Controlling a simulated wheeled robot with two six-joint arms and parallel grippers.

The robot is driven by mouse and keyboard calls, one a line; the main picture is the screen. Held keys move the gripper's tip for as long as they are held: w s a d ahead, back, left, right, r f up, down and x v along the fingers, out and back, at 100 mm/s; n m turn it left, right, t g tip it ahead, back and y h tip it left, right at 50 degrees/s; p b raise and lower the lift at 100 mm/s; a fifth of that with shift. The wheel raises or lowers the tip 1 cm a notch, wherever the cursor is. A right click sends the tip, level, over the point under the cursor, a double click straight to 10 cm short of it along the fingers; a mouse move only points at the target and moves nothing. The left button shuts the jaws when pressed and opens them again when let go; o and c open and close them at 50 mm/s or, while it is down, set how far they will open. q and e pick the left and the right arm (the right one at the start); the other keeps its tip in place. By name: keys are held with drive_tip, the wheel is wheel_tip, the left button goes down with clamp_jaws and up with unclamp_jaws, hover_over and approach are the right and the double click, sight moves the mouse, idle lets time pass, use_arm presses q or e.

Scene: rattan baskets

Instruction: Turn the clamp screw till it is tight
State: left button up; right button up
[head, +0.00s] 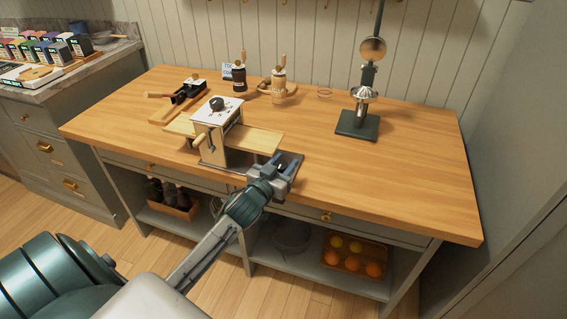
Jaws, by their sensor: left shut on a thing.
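A white-topped box-shaped machine (217,130) with a black dial and a wooden handle stands near the front edge of the wooden table. A pale wooden board (258,140) extends from both its sides. My left gripper (279,165) is at the table's front edge, just right of the machine, shut on a small part that looks like the clamp screw. The gripper hides most of that part, so I cannot tell how tight the screw is. My right gripper is not in view.
A tall lever press (357,125) stands at the back right of the table (410,180). A dark tool on a wooden board (164,114) is at the back left, with two wooden-handled jars (278,84) behind. The table's right part is clear. A fruit tray (340,268) sits on the shelf below.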

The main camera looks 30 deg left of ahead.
use_arm(q)
drive_tip(key=shift+r, duration=0.1)
drive_tip(key=o, duration=1)
drive_tip(key=shift+s, duration=0.2)
drive_tip(key=shift+s+d+b, duration=0.15)
drive_tip(key=shift+s+b, duration=0.65)
drive_tip(key=shift+s, duration=1.8)
drive_tip(key=shift+s+d+b, duration=0.15)
drive_tip(key=shift+s+b, duration=0.6)
drive_tip(key=shift+s, duration=1.8)
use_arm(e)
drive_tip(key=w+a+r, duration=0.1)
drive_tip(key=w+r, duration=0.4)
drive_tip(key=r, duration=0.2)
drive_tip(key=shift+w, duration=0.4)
